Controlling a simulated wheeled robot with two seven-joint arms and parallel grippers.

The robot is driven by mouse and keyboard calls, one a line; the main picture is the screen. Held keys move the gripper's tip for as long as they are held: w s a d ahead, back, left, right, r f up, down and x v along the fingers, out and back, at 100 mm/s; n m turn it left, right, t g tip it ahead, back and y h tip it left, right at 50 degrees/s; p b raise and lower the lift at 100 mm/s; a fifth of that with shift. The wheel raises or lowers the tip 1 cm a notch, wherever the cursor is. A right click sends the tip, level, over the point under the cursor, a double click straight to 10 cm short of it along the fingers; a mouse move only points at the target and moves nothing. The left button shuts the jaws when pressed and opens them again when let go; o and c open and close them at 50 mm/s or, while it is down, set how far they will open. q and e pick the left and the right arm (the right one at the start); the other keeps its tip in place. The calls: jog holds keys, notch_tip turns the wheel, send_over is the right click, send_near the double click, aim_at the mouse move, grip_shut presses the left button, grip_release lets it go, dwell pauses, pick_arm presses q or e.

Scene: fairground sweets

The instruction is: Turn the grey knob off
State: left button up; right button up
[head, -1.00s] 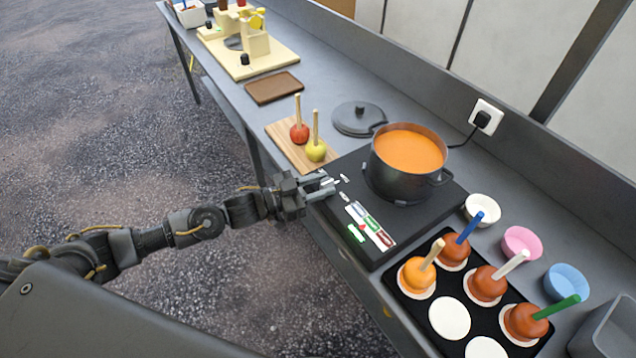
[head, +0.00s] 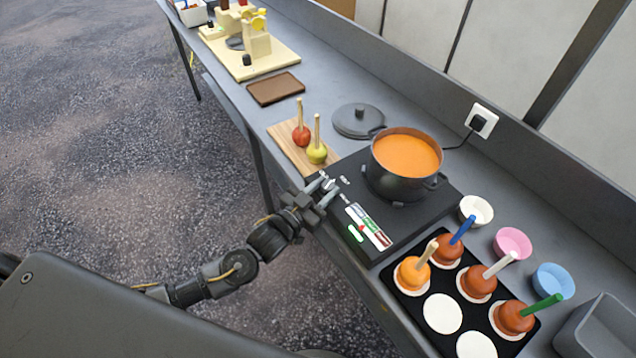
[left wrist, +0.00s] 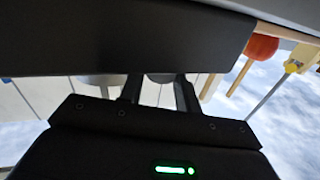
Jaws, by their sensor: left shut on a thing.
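The grey knob (head: 328,184) is at the near left corner of the black hot plate (head: 408,222) in the head view. It is mostly hidden between the fingers, and which way it points is hard to tell. Short white marks surround it. My left gripper (head: 323,190) is shut on the knob. In the left wrist view its fingers (left wrist: 158,92) show below a dark block, with something grey between them. A label strip (head: 368,225) with pale, green and red fields, a small red marker and a green bar lies right of the gripper. My right gripper is not in view.
A pot of orange liquid (head: 405,160) stands on the hot plate, close behind the gripper. A board with two apples on sticks (head: 290,150) is to the left. A black tray of coated apples (head: 408,307) is to the right, with small bowls (head: 513,242) behind.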

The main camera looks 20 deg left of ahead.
pick_arm(q)
jog(key=shift+d+r+n+t+y+p, duration=0.1)
jog(key=shift+n+t+y+p, duration=0.15)
jog(key=shift+n+y, duration=0.45)
jog(key=shift+d+r+n+t+y+p, duration=0.15)
jog(key=shift+n+t+y, duration=0.25)
jog(key=shift+y, duration=0.6)
jog(key=shift+a+f+y, duration=0.1)
jog(key=shift+y, duration=0.2)
jog(key=o, duration=1)
jog(key=shift+w+f, duration=0.15)
jog(key=shift+w, duration=0.05)
jog(key=shift+s, duration=0.15)
jog(key=shift+s, duration=0.3)
jog(key=s+b, duration=0.1)
jog(key=s, duration=0.2)
jog(key=s+a, duration=0.1)
jog(key=s, duration=0.2)
jog(key=s+a+b, duration=0.1)
jog(key=s, duration=0.2)
jog(key=shift+s+b, duration=0.35)
jog(key=shift+s, duration=0.05)
